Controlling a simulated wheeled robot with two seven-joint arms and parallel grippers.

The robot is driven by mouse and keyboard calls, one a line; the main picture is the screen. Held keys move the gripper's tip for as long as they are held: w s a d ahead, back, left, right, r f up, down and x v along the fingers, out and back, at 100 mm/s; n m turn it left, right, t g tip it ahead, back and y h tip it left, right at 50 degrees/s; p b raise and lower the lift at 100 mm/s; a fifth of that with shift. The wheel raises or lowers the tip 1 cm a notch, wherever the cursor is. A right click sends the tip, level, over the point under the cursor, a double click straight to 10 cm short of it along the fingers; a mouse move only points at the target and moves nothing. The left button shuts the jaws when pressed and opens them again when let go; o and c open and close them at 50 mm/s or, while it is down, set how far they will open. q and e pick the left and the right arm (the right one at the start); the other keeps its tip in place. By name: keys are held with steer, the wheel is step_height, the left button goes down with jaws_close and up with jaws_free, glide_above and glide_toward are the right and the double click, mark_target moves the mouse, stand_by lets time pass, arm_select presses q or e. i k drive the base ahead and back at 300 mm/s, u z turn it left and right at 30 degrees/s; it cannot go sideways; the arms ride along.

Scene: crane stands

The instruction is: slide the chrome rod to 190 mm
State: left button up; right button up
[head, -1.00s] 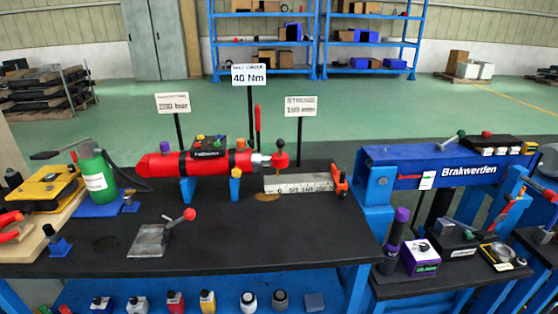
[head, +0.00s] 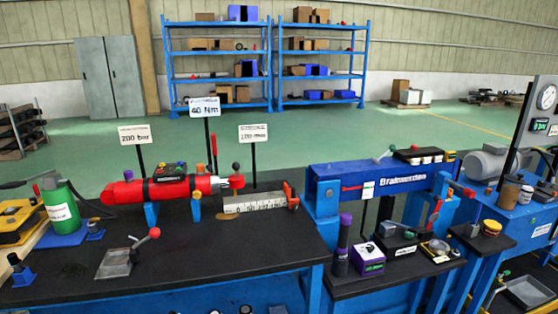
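A red hydraulic cylinder (head: 150,189) lies level on blue supports on the black bench. A short bright chrome piece of the rod (head: 206,184) shows at its right end, next to a red end piece (head: 237,182) with a dark knob above it. A pale ruler block (head: 255,203) with dark marks lies below and to the right, with an orange-red stop (head: 291,196) at its right end. The rod's reading on the ruler is too small to tell. A white sign (head: 253,132) on a post behind is blurred. Neither of my grippers is in view.
A plate with a red-knobbed lever (head: 120,262) sits on the front of the bench. A green bottle (head: 60,215) stands at the left. A blue press frame (head: 385,184) stands to the right. The bench front right of the lever plate is clear.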

mark_target(235, 181)
steer(key=z, duration=0.3)
steer(key=i, duration=0.95)
steer(key=u, duration=0.15)
